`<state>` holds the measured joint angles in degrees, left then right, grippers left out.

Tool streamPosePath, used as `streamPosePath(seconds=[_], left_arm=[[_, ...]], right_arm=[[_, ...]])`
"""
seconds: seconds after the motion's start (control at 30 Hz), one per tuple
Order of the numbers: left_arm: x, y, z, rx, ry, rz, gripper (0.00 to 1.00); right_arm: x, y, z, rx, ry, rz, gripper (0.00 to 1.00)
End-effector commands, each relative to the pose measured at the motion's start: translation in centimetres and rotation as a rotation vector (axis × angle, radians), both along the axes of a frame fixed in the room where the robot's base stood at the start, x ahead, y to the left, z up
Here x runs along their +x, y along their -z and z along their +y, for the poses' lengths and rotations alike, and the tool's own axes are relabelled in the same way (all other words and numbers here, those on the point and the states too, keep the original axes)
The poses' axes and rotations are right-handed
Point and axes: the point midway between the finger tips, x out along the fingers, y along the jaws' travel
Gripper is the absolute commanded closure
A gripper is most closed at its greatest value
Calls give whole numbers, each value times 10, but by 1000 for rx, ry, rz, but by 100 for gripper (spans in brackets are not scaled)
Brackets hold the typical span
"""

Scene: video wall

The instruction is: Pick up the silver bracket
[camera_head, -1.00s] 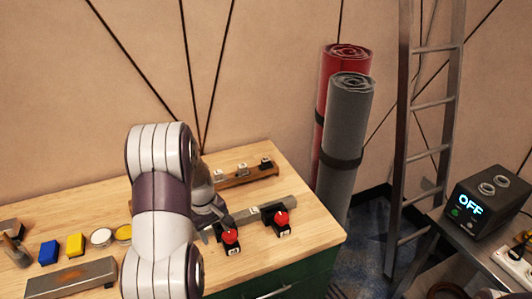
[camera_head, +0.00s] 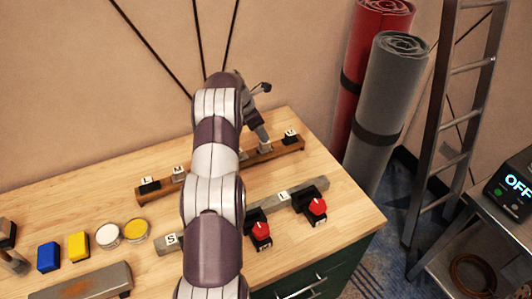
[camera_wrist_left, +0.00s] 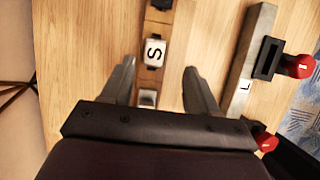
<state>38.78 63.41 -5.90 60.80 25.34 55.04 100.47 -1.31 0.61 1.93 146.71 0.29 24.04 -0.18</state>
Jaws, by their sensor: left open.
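Small silver brackets with white label tops sit in a row on a brown wooden rail on the bench. One silver bracket marked S (camera_wrist_left: 154,52) lies between and just beyond my left gripper's fingertips in the left wrist view. In the head view it is mostly hidden by the gripper. Another silver bracket (camera_head: 178,174) stands on the rail's left part. My right gripper is out of view.
Black brackets stand at the rail's left (camera_head: 150,187) and right (camera_head: 291,138). A grey metal bar (camera_head: 325,184) with red-knobbed black parts (camera_head: 317,206) lies nearer. Blue and yellow blocks (camera_head: 78,246) and two tins sit left. Rolled mats (camera_head: 388,100) stand beyond the bench.

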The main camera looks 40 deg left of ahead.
Motion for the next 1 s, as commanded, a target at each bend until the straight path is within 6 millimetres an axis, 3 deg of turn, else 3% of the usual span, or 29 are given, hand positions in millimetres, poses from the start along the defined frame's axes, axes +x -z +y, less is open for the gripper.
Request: streamPosePath(seconds=[0.43, 0.7, 0.9, 1.0], left_arm=[[23, 63, -7, 1, 2, 0, 40], [25, 69, -7, 2, 1, -1, 40], [25, 69, -7, 2, 1, -1, 100], [25, 68, -7, 3, 2, -3, 100]], right_arm=[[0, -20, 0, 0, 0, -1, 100], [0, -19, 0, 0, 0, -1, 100], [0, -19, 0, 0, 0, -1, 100], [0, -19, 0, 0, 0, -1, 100]])
